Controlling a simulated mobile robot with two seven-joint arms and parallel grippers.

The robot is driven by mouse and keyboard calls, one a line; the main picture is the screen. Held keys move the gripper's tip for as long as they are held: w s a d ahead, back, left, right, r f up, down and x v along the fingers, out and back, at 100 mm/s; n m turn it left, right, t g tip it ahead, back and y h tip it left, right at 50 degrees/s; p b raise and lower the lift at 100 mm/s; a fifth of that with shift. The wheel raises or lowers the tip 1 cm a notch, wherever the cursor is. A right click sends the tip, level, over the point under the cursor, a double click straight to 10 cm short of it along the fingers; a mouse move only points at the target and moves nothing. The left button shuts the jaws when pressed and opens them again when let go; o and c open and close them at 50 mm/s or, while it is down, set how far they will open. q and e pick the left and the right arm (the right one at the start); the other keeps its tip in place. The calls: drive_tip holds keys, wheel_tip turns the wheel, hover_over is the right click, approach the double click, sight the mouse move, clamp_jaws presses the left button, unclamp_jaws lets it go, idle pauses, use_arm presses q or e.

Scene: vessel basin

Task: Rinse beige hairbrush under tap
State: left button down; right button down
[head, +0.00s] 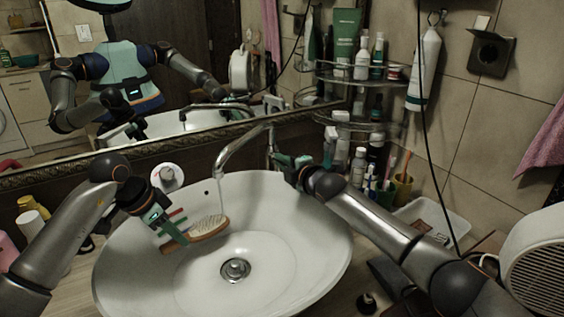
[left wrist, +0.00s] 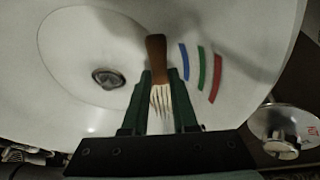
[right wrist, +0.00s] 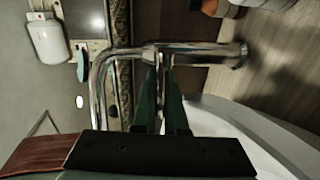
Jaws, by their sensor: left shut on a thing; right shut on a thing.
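The beige hairbrush (head: 208,230) is held over the left part of the white basin, pale bristles facing up. My left gripper (head: 165,222) is shut on it; in the left wrist view its brown wood (left wrist: 156,52) and bristles show between the fingers (left wrist: 160,82). The chrome tap (head: 236,142) arches over the basin from the back. A thin stream of water (head: 218,195) falls from its spout toward the bristles. My right gripper (head: 284,160) is shut on the tap's lever (right wrist: 161,88), which shows between its fingers in the right wrist view.
The white basin (head: 305,260) has a metal drain (head: 235,270) in its middle and coloured stripes (left wrist: 202,70) on its wall. A mirror stands behind. A corner rack (head: 350,103) with bottles, a toothbrush cup (head: 402,188) and a white tray (head: 440,222) are at right.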

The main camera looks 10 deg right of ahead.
drive_tip(key=shift+d+r+g, duration=0.1)
drive_tip(key=shift+r+g, duration=0.05)
drive_tip(key=shift+g, duration=0.15)
idle(0.5)
drive_tip(key=c, duration=1.2)
unclamp_jaws()
drive_tip(key=shift+c, duration=0.2)
drive_tip(key=shift+s, duration=0.15)
drive_tip(key=v, duration=1.1)
drive_tip(key=shift+s, duration=0.3)
drive_tip(key=shift+d+r, duration=0.1)
